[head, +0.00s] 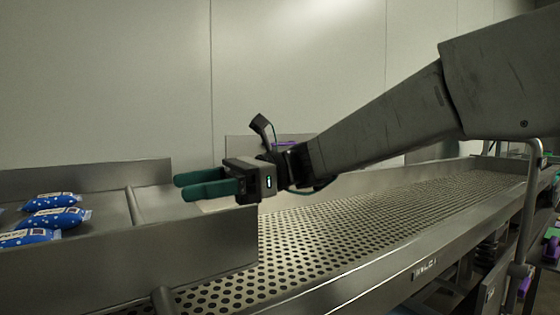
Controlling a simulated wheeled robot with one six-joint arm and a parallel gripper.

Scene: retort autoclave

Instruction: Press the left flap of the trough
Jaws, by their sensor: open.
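My gripper (181,187) reaches in from the right. Its two green fingers point left and stand apart, with nothing between them. They appear above a steel trough-like tray (190,248) at the left; I cannot tell the height or whether they touch anything. The tray has raised walls and a round bar (135,207) running across it. I cannot pick out a left flap for certain. My gripper body hides part of the tray's right end.
Several blue pouches (50,218) lie in the tray at the far left. A long perforated steel bed (345,223) with raised side rails runs from the front to the back right. A bent metal pipe (528,215) stands at the right. A plain panelled wall (120,80) closes the back.

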